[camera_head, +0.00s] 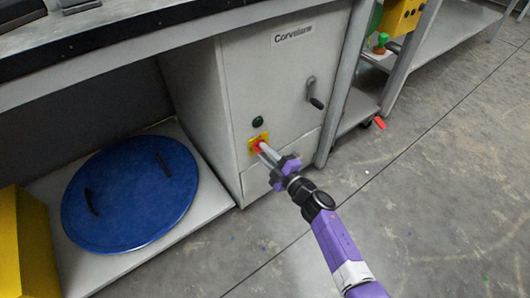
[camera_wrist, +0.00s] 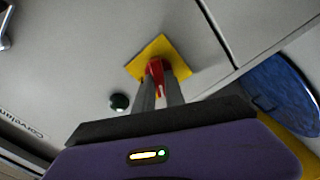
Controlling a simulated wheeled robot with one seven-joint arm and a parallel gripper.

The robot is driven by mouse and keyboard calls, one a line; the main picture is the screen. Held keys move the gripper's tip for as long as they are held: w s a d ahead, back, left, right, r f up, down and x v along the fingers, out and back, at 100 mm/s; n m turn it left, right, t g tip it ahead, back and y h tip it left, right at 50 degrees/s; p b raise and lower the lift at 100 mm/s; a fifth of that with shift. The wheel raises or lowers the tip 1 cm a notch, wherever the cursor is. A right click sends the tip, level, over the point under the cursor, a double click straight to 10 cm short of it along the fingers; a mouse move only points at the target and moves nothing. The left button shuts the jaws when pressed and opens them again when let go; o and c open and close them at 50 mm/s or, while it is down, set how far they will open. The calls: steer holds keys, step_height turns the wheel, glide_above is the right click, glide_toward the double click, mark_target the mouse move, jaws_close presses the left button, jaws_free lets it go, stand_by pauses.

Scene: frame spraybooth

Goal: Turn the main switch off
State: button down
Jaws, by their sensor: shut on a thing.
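The main switch is a red handle (camera_wrist: 155,68) on a yellow square plate (camera_wrist: 178,52), set low on the front of the grey cabinet. In the head view the yellow plate (camera_head: 253,140) shows at the tip of my gripper (camera_head: 261,147). In the wrist view both fingers of my gripper (camera_wrist: 160,80) are closed around the red handle, one on each side. The fingers hide part of the handle, so its exact angle is hard to tell.
A dark green round button (camera_head: 258,121) sits above the switch. The cabinet (camera_head: 280,75) has a door handle (camera_head: 315,93). A blue round lid (camera_head: 130,195) and a yellow box (camera_head: 25,245) are at left. The floor at right is mostly clear.

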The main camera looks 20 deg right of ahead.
steer(key=n+b, duration=0.1)
steer(key=n, duration=0.4)
steer(key=shift+f, duration=0.2)
steer(key=shift+n, duration=0.3)
steer(key=c, duration=1.4)
jaws_free()
steer(key=shift+s, duration=0.1)
steer(key=p+v, duration=0.3)
steer(key=v, duration=0.4)
steer(key=shift+s, duration=0.3)
steer(key=shift+d, duration=0.15)
